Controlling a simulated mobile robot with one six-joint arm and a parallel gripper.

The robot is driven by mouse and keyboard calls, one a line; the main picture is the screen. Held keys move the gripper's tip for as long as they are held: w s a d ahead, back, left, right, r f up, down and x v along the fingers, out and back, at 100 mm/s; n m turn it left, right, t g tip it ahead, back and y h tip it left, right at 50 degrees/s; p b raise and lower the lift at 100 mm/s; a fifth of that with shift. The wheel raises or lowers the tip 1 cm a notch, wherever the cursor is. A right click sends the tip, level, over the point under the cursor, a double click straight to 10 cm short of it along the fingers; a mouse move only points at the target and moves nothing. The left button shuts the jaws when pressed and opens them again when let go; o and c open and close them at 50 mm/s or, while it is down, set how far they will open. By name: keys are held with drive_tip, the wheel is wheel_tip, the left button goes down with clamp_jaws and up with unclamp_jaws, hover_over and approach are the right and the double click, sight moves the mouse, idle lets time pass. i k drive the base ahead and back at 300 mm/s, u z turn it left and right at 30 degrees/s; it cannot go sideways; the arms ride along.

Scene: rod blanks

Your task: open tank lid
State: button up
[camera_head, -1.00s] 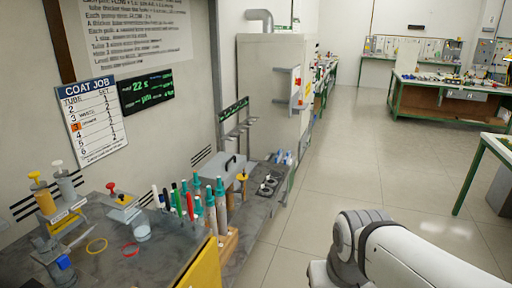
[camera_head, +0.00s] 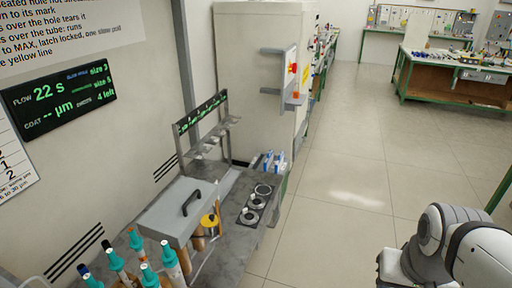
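The tank lid (camera_head: 172,214) is a grey box-like cover with a black handle (camera_head: 191,202) on top. It lies flat over the tank on the grey bench at the lower left and looks closed. A yellow round piece (camera_head: 209,220) stands close to its right side. The tank body below the lid is mostly hidden. My arm shows at the lower right, well apart from the lid. My gripper is out of view.
Several teal-capped tubes (camera_head: 168,255) stand in front of the lid. Dark round fittings (camera_head: 256,201) lie on the bench to its right. A rack (camera_head: 203,138) and a tall grey cabinet (camera_head: 250,80) stand behind. The floor (camera_head: 340,170) to the right is clear.

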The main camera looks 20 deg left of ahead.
sight(174, 218)
drive_tip(key=u, duration=0.55)
drive_tip(key=i, duration=1.35)
drive_tip(key=u, duration=0.75)
drive_tip(key=i, duration=0.3)
drive_tip(key=u, duration=0.4)
drive_tip(key=k, duration=0.75)
drive_tip(key=u, duration=0.2)
drive_tip(key=i, duration=0.8)
drive_tip(key=z, duration=0.1)
